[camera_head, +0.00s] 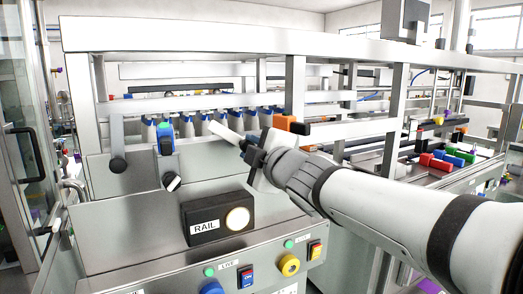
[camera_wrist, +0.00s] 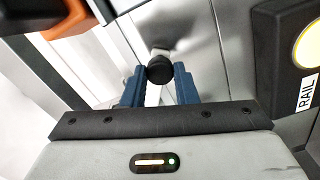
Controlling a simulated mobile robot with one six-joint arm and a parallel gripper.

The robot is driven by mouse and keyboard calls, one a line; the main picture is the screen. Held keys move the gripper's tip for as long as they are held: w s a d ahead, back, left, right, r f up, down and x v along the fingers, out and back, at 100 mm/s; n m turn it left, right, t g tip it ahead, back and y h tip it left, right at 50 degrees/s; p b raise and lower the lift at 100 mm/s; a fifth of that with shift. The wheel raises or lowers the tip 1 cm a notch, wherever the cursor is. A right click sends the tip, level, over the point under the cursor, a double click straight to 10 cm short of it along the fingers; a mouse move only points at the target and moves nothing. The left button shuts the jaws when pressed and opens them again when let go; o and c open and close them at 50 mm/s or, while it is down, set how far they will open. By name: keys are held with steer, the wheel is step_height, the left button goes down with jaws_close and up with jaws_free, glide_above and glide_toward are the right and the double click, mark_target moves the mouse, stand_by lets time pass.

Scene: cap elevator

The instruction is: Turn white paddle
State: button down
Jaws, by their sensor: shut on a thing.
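The white paddle (camera_head: 226,131) is a flat white bar in the head view, tilted and reaching up and left from my gripper's tip. My gripper (camera_head: 247,147) reaches in from the right and is shut on it. In the wrist view, the blue fingers of my gripper (camera_wrist: 159,82) stand on both sides of a round black knob (camera_wrist: 160,70). A white strip of the paddle (camera_wrist: 153,96) shows between the fingers below the knob. My fingers and wrist hide part of the paddle in the head view.
A black box marked RAIL with a round lamp (camera_head: 237,218) sits on the panel below my gripper. An orange block (camera_head: 283,122) is close on the right. A steel frame rail (camera_head: 190,38) runs above.

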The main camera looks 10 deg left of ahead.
steer(key=c, duration=1.1)
jaws_free()
steer(key=shift+c, duration=0.2)
steer(key=p+v, duration=0.1)
steer(key=v, duration=0.6)
steer(key=shift+s+d+p, duration=0.3)
